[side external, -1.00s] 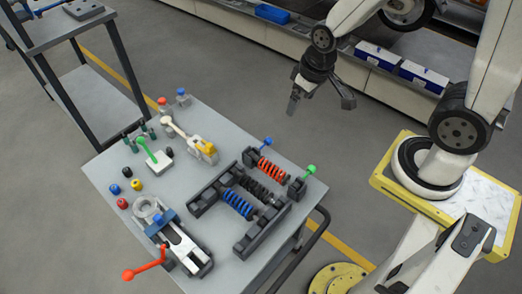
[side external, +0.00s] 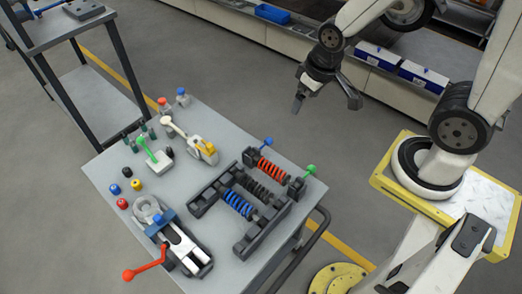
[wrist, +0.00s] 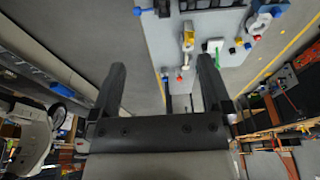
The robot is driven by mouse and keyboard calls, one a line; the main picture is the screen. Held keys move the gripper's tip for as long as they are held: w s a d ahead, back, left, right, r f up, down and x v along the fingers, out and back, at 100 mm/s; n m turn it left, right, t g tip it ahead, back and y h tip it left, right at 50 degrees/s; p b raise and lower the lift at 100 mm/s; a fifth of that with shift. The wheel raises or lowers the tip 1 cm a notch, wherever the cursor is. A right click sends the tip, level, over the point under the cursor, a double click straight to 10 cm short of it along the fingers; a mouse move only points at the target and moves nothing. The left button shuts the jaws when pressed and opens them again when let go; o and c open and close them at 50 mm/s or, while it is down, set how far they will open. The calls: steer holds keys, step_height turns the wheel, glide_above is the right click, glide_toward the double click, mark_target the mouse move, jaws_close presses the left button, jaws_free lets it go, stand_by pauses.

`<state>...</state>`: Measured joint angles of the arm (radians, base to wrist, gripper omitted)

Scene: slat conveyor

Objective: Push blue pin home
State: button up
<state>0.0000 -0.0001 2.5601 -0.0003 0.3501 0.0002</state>
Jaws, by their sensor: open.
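A pin with a blue ball head (side external: 267,142) sticks up at a tilt from a dark block (side external: 250,157) at the back of the spring fixture on the grey table. A similar green-headed pin (side external: 310,169) stands in the block to its right. A blue knob (wrist: 138,11) also shows at the top edge of the wrist view; I cannot tell if it is the same pin. My gripper (side external: 327,103) is open and empty, in the air beyond the table's back right side, apart from the pin. Its two spread fingers (wrist: 161,85) show in the wrist view.
The dark fixture holds blue (side external: 238,203), black and red springs (side external: 272,172). A toggle clamp with a red handle (side external: 145,269), a yellow-and-white clamp (side external: 203,150), a green lever (side external: 146,148) and several small knobs share the table. Open floor lies beneath my gripper.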

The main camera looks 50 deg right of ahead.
stand_by(0.3)
steer(key=c, duration=0.4)
steer(key=n+g, duration=0.3)
steer(key=n, duration=1.5)
glide_above(269, 138)
step_height(269, 138, down, 30)
steer(key=shift+r, duration=0.1)
